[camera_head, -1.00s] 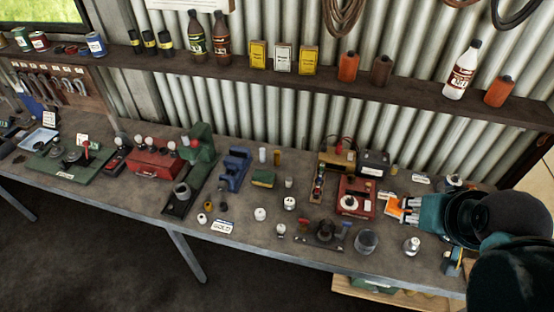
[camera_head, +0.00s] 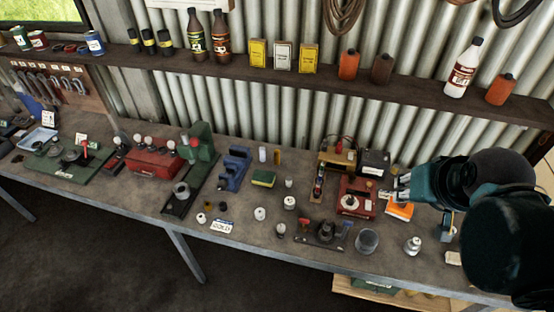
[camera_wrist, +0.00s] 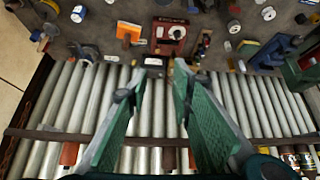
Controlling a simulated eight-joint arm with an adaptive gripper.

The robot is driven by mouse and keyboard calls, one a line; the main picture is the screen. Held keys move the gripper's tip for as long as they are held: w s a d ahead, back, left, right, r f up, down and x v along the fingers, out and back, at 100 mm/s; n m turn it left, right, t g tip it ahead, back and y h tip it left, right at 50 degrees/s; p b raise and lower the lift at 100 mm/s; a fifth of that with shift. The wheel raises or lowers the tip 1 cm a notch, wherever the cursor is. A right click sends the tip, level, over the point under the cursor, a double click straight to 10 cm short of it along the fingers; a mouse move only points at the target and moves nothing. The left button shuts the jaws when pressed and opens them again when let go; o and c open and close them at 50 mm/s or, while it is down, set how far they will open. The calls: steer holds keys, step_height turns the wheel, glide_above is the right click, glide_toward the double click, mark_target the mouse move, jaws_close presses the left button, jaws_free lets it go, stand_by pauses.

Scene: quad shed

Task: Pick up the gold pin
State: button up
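My gripper (camera_head: 393,190) is at the right of the bench in the head view, above and behind the orange block. In the wrist view its two green fingers (camera_wrist: 168,66) stand apart with nothing between them. A slim upright gold-coloured pin (camera_head: 277,157) stands at the back of the bench beside a pale cylinder (camera_head: 263,154), well left of my gripper. A white card (camera_head: 222,227) lies near the front edge, with small gold-brown pieces (camera_head: 209,206) behind it. I cannot tell for certain which gold piece is the named pin. I cannot pick it out in the wrist view.
Near my gripper are a red box (camera_head: 355,198), an orange block (camera_head: 399,211), a dark box (camera_head: 373,163) and a grey cup (camera_head: 367,241). A yellow-green sponge (camera_head: 263,178) and a blue vise (camera_head: 235,168) stand further left. A loaded shelf (camera_head: 400,93) runs along the corrugated wall.

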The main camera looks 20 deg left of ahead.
steer(key=w+a+f+n+y+b, duration=0.1)
steer(key=w+a+f+n+b, duration=0.1)
steer(key=w+a, duration=0.8)
steer(key=n+g+y+b, duration=0.3)
steer(key=n+b, duration=0.3)
steer(key=b, duration=0.1)
glide_above(278, 152)
steer(key=s+d, duration=0.2)
step_height(278, 152, down, 26)
steer(key=shift+r, duration=0.15)
steer(key=shift+s+d, duration=0.1)
steer(key=shift+x, duration=1.25)
